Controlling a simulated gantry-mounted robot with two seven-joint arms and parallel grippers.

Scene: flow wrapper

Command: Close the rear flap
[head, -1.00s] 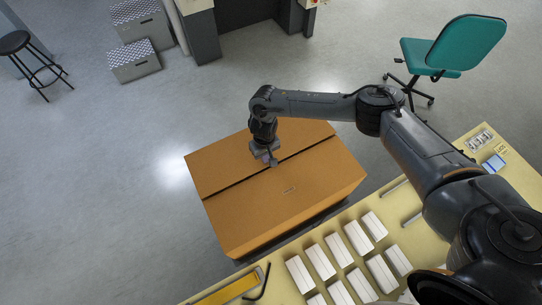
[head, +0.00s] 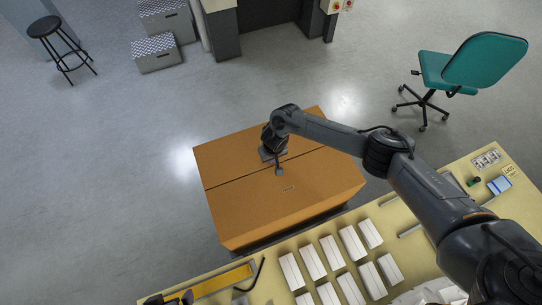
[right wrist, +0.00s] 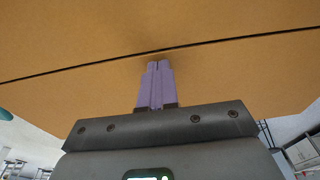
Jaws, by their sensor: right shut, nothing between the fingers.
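A brown cardboard box (head: 240,225) stands on the floor side of the workbench. Its rear flap (head: 228,158) and its front flap (head: 315,190) both look about flat, with a thin dark seam between them. My right gripper (head: 279,171) points down over the middle of the box top, close to the seam. In the right wrist view its purple fingers (right wrist: 155,68) are together and empty, with their tips at or just above the cardboard near the seam. Exact contact cannot be told. My left gripper is not in view.
The yellow workbench (head: 408,243) with rows of white packs (head: 351,243) runs along the near side of the box. A green chair (head: 485,62), a stool (head: 44,27) and grey boxes (head: 156,56) stand apart on the floor. The floor left of the box is clear.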

